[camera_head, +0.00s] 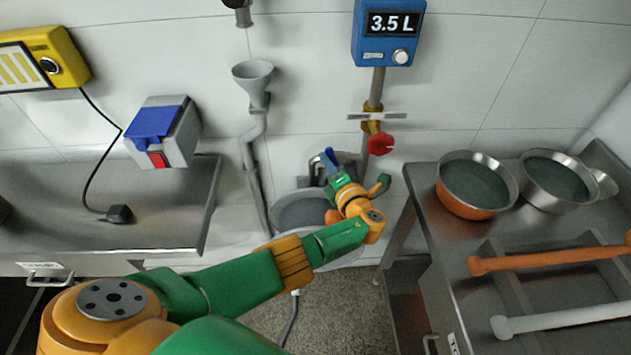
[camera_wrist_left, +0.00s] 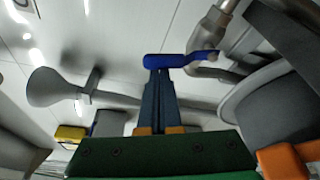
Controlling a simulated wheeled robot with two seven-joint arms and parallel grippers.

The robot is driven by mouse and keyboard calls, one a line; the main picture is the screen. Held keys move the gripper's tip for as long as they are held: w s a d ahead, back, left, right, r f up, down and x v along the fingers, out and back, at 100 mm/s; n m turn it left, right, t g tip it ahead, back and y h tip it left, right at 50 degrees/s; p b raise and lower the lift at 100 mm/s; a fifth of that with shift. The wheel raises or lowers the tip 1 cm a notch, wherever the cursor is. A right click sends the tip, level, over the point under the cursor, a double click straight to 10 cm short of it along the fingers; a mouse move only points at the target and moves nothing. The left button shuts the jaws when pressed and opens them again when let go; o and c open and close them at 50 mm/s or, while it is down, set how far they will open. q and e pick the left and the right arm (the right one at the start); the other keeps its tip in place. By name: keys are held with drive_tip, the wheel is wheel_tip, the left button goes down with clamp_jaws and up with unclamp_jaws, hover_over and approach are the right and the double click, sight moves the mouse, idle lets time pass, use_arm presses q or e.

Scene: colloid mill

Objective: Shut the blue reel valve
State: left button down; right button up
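The blue valve handle (camera_head: 330,162) is a short lever on a metal pipe fitting, low on the wall above a round grey vessel in the head view. In the left wrist view the blue handle (camera_wrist_left: 178,61) lies crosswise just beyond my fingertips, its right end at the metal fitting (camera_wrist_left: 208,50). My left gripper (camera_head: 334,174) is at the handle. In the wrist view its two dark blue fingers (camera_wrist_left: 160,75) are close together, with the tips at or against the handle. The handle does not appear to lie between them. My right gripper is not in view.
A red knob (camera_head: 380,143) sits on the pipe under the blue 3.5 L meter (camera_head: 388,50). A grey funnel (camera_head: 252,78) is left of the handle. The grey vessel (camera_head: 300,212) is below. A steel table (camera_head: 440,250) with bowls stands right.

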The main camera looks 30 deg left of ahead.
use_arm(q)
drive_tip(key=shift+w+d+r, duration=0.35)
drive_tip(key=shift+w+d, duration=0.1)
drive_tip(key=shift+d, duration=0.25)
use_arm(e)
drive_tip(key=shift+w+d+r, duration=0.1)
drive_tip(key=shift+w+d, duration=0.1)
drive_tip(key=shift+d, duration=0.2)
use_arm(q)
drive_tip(key=shift+d, duration=0.1)
drive_tip(key=shift+s+d+r+p, duration=0.1)
drive_tip(key=shift+d+r+p, duration=0.1)
drive_tip(key=shift+p, duration=0.2)
drive_tip(key=p+v, duration=0.2)
drive_tip(key=v, duration=0.4)
drive_tip(key=shift+s+d, duration=0.2)
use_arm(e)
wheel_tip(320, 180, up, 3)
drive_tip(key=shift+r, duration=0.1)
use_arm(q)
drive_tip(key=shift+f, duration=0.1)
